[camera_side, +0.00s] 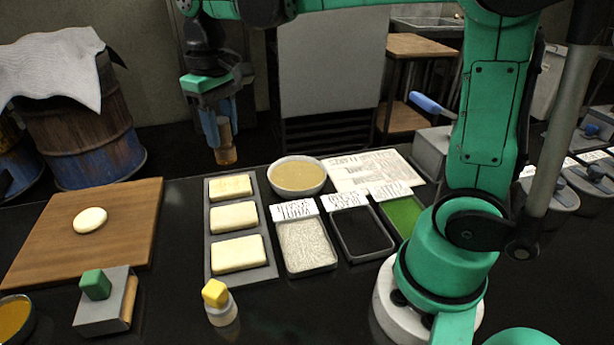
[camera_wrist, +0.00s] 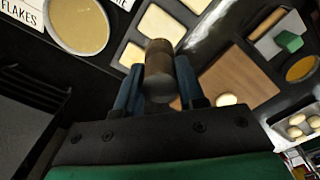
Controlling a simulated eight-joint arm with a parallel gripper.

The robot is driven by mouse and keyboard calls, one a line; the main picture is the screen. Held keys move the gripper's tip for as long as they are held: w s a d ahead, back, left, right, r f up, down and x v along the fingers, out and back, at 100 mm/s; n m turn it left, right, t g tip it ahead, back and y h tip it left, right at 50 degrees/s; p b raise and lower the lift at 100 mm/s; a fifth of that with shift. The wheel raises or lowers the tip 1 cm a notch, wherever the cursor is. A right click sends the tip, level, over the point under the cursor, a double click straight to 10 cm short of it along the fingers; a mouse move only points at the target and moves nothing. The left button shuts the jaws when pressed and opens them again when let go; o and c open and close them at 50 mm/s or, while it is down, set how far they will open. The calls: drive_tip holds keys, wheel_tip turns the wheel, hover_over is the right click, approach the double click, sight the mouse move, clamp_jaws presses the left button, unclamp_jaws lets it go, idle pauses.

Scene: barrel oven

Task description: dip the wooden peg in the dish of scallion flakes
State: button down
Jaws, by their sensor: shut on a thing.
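The wooden peg (camera_side: 226,145) is a short brown cylinder, held upright between the blue fingers of my gripper (camera_side: 219,128). In the wrist view the peg (camera_wrist: 159,62) sits between the two fingers (camera_wrist: 160,84), its end free. In the side view it hangs above the counter, behind the tray of pale blocks. The dish of green flakes (camera_side: 403,215), which look like scallion, is the rightmost of three small dishes. It lies well to the right of my gripper and is partly hidden by my arm's base. I cannot make out the green dish in the wrist view.
A grey tray (camera_side: 207,245) holds three pale blocks. A round bowl of tan liquid (camera_side: 298,192), a dish of white grains (camera_side: 307,246) and a dish of black grains (camera_side: 360,232) stand to its right. A wooden board (camera_side: 60,245) with a dough piece lies left.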

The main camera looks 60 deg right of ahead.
drive_tip(key=shift+d, duration=0.1)
drive_tip(key=s+d+m, duration=0.3)
drive_tip(key=s+d, duration=0.3)
drive_tip(key=d, duration=0.3)
drive_tip(key=m, duration=0.9)
hover_over(410, 220)
wheel_tip(410, 220, down, 7)
drive_tip(key=shift+f, duration=2.65)
drive_tip(key=shift+f, duration=0.6)
wheel_tip(410, 220, up, 7)
